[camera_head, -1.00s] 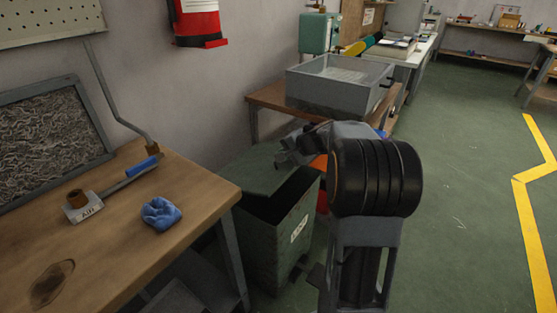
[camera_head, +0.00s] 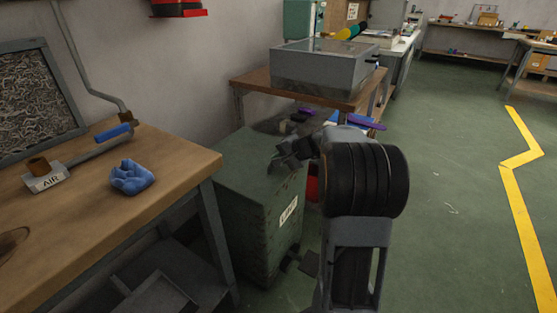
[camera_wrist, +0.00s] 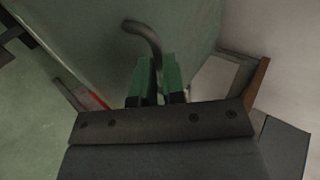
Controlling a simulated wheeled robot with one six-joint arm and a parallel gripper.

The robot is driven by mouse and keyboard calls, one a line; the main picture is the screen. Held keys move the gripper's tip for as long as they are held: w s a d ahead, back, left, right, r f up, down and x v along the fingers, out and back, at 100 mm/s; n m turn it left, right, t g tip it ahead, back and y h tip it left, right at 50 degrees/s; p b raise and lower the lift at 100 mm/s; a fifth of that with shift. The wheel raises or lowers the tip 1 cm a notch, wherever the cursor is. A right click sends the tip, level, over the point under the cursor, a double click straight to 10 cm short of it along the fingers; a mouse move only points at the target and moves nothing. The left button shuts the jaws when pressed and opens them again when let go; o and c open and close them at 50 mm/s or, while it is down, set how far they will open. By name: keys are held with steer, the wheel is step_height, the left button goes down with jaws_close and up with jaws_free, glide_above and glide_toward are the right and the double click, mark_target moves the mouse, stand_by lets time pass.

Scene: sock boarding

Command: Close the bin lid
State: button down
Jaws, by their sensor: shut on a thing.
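The green metal bin (camera_head: 250,225) stands between the wooden bench and the low table, with a white label on its front. Its green lid (camera_head: 240,155) lies down over the top, and no dark gap shows along the visible front edge. My arm covers part of the right side. My gripper (camera_head: 283,158) is at the lid's right part. In the wrist view, the green fingers of my gripper (camera_wrist: 156,78) are shut on a curved grey handle (camera_wrist: 146,36), with the lid surface (camera_wrist: 95,45) behind it.
A grey tray (camera_head: 325,68) sits on a low table behind the bin. Green floor to the right (camera_head: 450,190) is clear.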

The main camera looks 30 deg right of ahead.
steer(key=shift+s+d+f, duration=0.1)
steer(key=shift+s+f, duration=0.05)
steer(key=shift+f, duration=0.35)
steer(key=shift+s+d+f, duration=0.1)
steer(key=shift+s+f, duration=0.05)
steer(key=shift+f, duration=0.35)
steer(key=c, duration=1.5)
jaws_free()
steer(key=o, duration=0.3)
steer(key=shift+s+d+r+g, duration=0.1)
steer(key=shift+s+r+g, duration=0.1)
steer(key=shift+r+g, duration=0.15)
steer(key=p+v, duration=0.4)
steer(key=v, duration=0.9)
steer(key=shift+s+r+p, duration=0.15)
steer(key=shift+r+p, duration=0.05)
steer(key=shift+p, duration=0.2)
